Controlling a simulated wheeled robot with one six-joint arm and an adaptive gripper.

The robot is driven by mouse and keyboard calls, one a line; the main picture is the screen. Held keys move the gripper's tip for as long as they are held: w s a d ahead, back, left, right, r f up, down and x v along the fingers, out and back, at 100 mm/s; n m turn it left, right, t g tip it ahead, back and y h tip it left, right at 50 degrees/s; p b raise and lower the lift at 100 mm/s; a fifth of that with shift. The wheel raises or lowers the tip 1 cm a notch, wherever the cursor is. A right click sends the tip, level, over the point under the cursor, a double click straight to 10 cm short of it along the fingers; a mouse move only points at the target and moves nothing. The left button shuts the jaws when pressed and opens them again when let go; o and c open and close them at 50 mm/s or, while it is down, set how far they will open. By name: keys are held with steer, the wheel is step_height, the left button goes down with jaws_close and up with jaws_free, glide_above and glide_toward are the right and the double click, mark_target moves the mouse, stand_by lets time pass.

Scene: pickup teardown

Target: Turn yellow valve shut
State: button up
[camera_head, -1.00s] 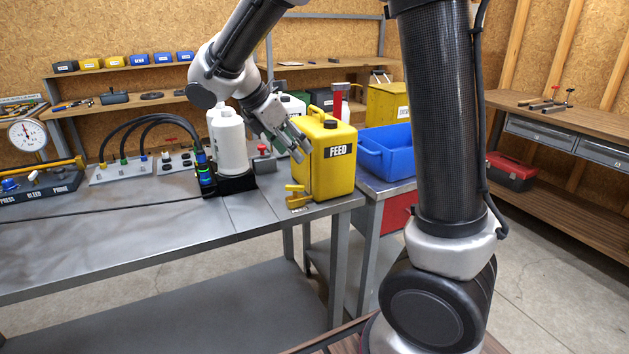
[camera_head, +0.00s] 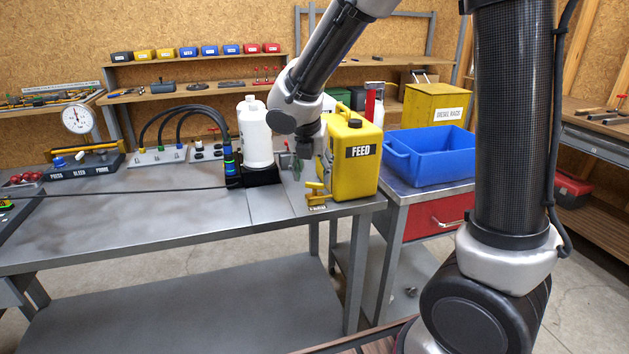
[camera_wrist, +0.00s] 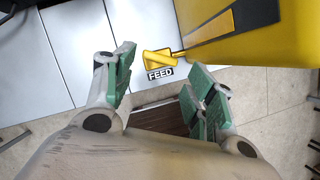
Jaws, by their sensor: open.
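The yellow valve (camera_head: 318,190) is a small lever tap low on the left side of the yellow FEED jug (camera_head: 361,172), at the bench's front right. In the wrist view the yellow valve (camera_wrist: 157,62) sits just above a FEED label, and the yellow jug (camera_wrist: 222,30) fills the upper right. My gripper (camera_wrist: 163,85) is open, its green-padded fingers on either side of the valve in that picture. The valve appears beyond the fingertips; I cannot tell the gap.
A white bottle (camera_head: 254,135) stands in a black base left of the jug, with a black hose fitting (camera_head: 231,165) beside it. A blue bin (camera_head: 430,158) sits on the cart at right. The bench front (camera_head: 130,215) is largely bare.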

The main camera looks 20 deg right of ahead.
mark_target(313, 183)
steer(key=x, duration=0.4)
steer(key=shift+f, duration=0.2)
steer(key=c, duration=0.7)
steer(key=shift+c, duration=0.2)
steer(key=shift+w, duration=0.1)
steer(key=m, duration=0.2)
steer(key=m+g+h, duration=0.1)
steer(key=m, duration=0.2)
steer(key=shift+w+a+m+g+h, duration=0.2)
steer(key=shift+a+m+g+h, duration=0.1)
steer(key=shift+m+g, duration=0.1)
steer(key=m, duration=0.2)
steer(key=m+g, duration=0.1)
steer(key=m, duration=0.1)
steer(key=m+g, duration=0.1)
steer(key=m, duration=0.1)
steer(key=shift+w+h, duration=0.25)
steer(key=shift+h, duration=0.05)
